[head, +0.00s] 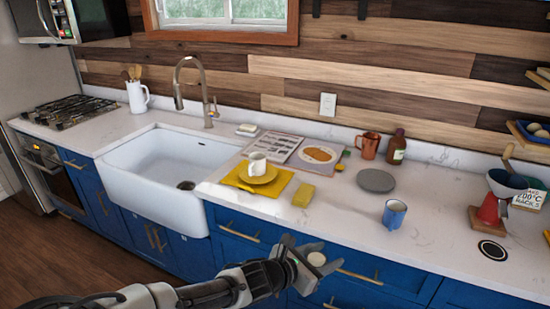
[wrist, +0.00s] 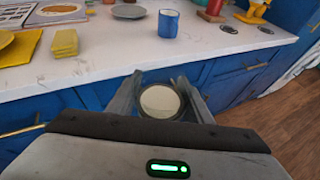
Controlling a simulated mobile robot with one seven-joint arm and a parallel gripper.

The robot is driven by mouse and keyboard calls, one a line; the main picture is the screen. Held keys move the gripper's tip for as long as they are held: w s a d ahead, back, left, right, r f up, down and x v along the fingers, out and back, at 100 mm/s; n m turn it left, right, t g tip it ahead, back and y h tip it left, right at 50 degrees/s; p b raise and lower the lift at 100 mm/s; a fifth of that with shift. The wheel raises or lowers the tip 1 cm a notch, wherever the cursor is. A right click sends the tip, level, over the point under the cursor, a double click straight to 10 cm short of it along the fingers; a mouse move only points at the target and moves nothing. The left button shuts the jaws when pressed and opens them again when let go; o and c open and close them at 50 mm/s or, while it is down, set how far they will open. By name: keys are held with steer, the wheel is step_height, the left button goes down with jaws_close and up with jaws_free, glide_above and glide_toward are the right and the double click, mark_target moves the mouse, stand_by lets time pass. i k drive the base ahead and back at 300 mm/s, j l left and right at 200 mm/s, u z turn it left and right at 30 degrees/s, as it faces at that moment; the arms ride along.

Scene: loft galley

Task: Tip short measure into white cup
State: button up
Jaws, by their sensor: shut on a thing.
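My gripper (head: 305,264) is shut on a small round vessel, taken to be the short measure (head: 316,259), in front of the counter's front edge. In the wrist view the short measure (wrist: 160,101) sits between the two fingers (wrist: 161,98), with a dark rim and a pale cream inside. I cannot tell how full it is. The white cup (head: 257,161) stands upright on a yellow plate (head: 262,178) on a yellow cloth (head: 280,186), up and left of my gripper. The cup is not seen in the wrist view.
A yellow sponge (head: 303,195) lies right of the cloth. A blue mug (head: 394,215), grey disc (head: 376,181), copper mug (head: 368,146) and brown bottle (head: 396,148) stand farther right. The sink (head: 165,205) is left. An open book (head: 293,150) lies behind the cup.

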mark_target(257, 167)
steer(key=j+z, duration=0.15)
steer(key=z, duration=0.2)
steer(key=i+j+z, duration=0.1)
steer(key=z, duration=0.25)
steer(key=j+z, duration=0.25)
steer(key=j, duration=0.35)
steer(key=j+z, duration=0.3)
steer(key=j, duration=0.85)
steer(key=k+j+z, duration=0.1)
steer(key=j, duration=0.4)
steer(key=k+j, duration=0.1)
steer(key=j, duration=0.4)
steer(key=k+j, duration=0.1)
steer(key=j, duration=0.45)
steer(key=k+j+z, duration=0.1)
steer(key=j, duration=0.4)
